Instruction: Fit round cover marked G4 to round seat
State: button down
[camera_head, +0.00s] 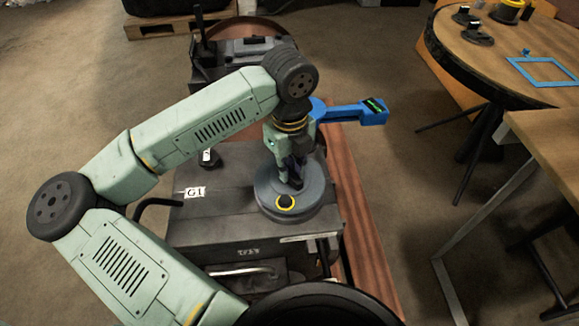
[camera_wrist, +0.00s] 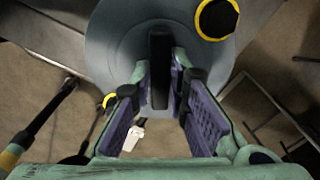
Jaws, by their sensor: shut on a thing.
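A round grey cover (camera_head: 268,196) with an upright dark handle is over the right part of the dark engine block's top in the head view. It carries a black disc with a yellow ring (camera_head: 286,202). My gripper (camera_head: 291,165) is above the cover, pointing down. In the wrist view, the grey cover (camera_wrist: 115,40) fills the upper middle and its dark handle (camera_wrist: 159,65) stands between the two fingers of my gripper (camera_wrist: 162,85), which is shut on it. No G4 mark is readable. The round seat is not seen. I cannot tell whether the cover touches the block.
The engine block (camera_head: 215,228) has a G1 label (camera_head: 194,192) and a small black knob (camera_head: 209,157). A blue device with a green display (camera_head: 372,110) shows beside my wrist. A round wooden table (camera_head: 500,65) with small parts and a blue frame (camera_head: 543,72) stands right.

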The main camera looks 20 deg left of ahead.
jog(key=shift+f+b, duration=0.9)
jog(key=shift+b, duration=0.15)
dwell(0.9)
jog(key=c, duration=1.5)
grip_release()
notch_tip(320, 180, up, 12)
